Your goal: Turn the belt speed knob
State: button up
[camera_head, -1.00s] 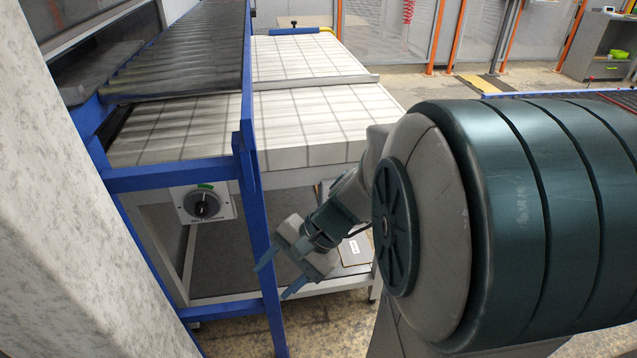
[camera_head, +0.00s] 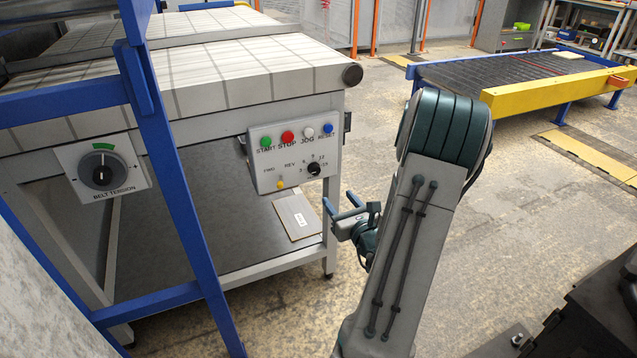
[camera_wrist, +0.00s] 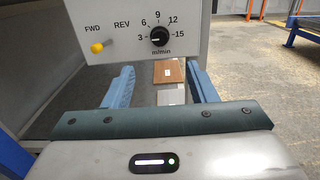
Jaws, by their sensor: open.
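The belt speed knob (camera_head: 314,168) is a small black dial on the lower right of a grey control panel (camera_head: 262,150). In the wrist view the knob (camera_wrist: 159,37) sits inside a scale marked 3 to 15 m/min. My gripper (camera_head: 342,203) is open and empty, below and to the right of the panel in the head view. In the wrist view its two blue fingers (camera_wrist: 160,88) are apart, below the knob in the picture and not touching it.
A yellow FWD/REV switch (camera_wrist: 98,47) is left of the knob. START, STOP (camera_head: 287,137), JOG and RESET buttons line the panel's top. A belt tension knob (camera_head: 102,175) and a blue frame post (camera_head: 170,170) are further left.

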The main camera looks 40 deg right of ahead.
aim_at(316, 171)
jog(key=b+x, duration=0.3)
jog(key=x, duration=1)
jog(key=shift+w, duration=0.3)
jog(key=shift+r, duration=0.1)
jog(key=shift+c, duration=0.3)
jog(key=c, duration=0.9)
